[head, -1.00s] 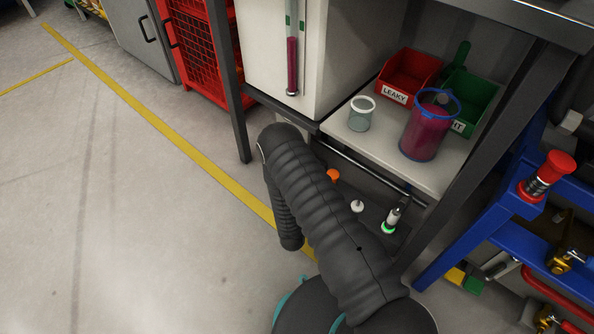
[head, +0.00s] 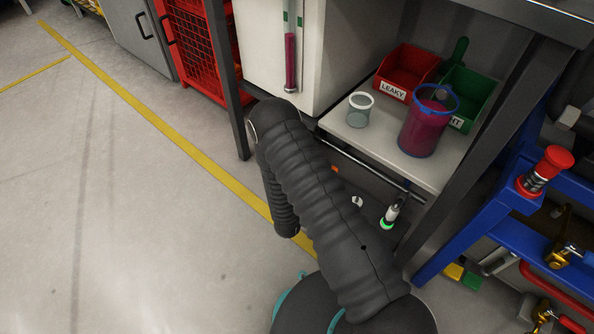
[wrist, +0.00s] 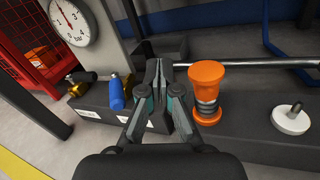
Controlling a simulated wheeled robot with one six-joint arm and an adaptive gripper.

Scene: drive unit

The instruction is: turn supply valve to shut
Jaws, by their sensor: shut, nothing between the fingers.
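My gripper (wrist: 157,68) is shut and empty. In the picture it lies between the blue handle and an orange knob (wrist: 207,90), apart from both. In the head view my arm hides the gripper and the blue-handled valve; only a sliver of the orange knob (head: 335,169) shows.
A pressure gauge (wrist: 71,20) stands behind the valve. A white knob (wrist: 291,120) is at right, with a metal rod (wrist: 265,64) behind. In the head view, a shelf (head: 345,124) above holds bins and jars. A dark table leg (head: 236,110) stands left of my arm.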

